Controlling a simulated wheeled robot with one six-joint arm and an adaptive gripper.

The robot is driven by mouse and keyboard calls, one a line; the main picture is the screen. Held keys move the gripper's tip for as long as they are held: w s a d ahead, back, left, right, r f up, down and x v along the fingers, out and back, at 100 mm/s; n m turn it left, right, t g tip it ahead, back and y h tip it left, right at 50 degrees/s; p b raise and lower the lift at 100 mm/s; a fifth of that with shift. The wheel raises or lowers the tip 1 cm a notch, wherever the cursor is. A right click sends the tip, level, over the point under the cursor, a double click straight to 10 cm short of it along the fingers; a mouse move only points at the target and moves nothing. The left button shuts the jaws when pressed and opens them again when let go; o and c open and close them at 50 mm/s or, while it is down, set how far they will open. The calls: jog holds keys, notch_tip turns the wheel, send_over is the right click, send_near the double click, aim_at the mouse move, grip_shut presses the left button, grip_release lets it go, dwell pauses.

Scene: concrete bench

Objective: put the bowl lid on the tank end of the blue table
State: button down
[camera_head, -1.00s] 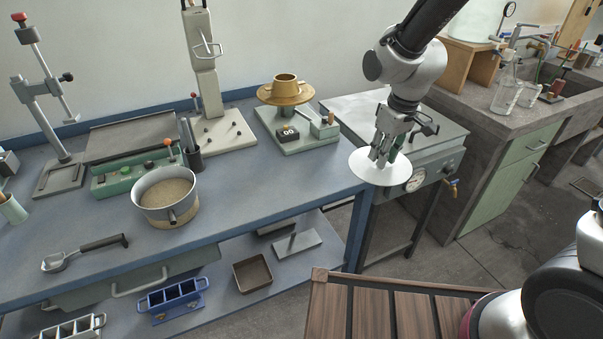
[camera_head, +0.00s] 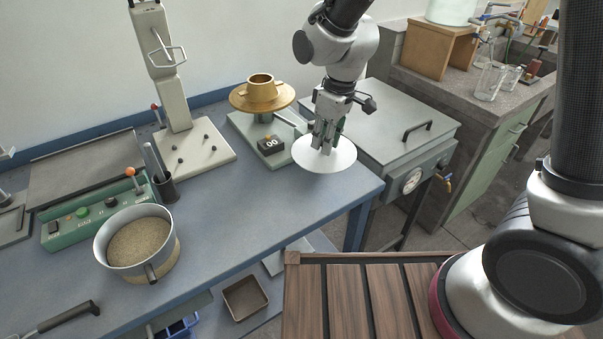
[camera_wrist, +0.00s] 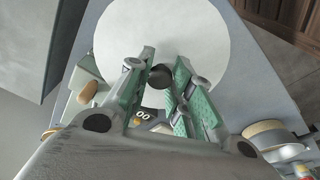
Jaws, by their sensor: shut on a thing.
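My gripper (camera_head: 326,143) is shut on the bowl lid (camera_head: 345,160), a flat white disc, by the dark knob at its middle. The lid is level and seems to hover low over the right end of the blue table (camera_head: 255,215); whether it touches the top I cannot tell. In the wrist view my gripper (camera_wrist: 160,78) has its green-padded fingers around the knob, with the white lid (camera_wrist: 165,35) beyond. The grey tank (camera_head: 395,115) with a round gauge stands just right of this end of the table.
A scale with a brass pan (camera_head: 262,97) stands close left of the lid. A pot of grainy stuff (camera_head: 160,263) and a green control box (camera_head: 95,213) are farther left. The table's front right strip is clear. A slatted wooden surface (camera_head: 345,300) is in front.

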notch_tip(320, 180, down, 8)
dwell(0.4)
jog(key=shift+f, duration=0.15)
jog(key=c, duration=1.3)
grip_release()
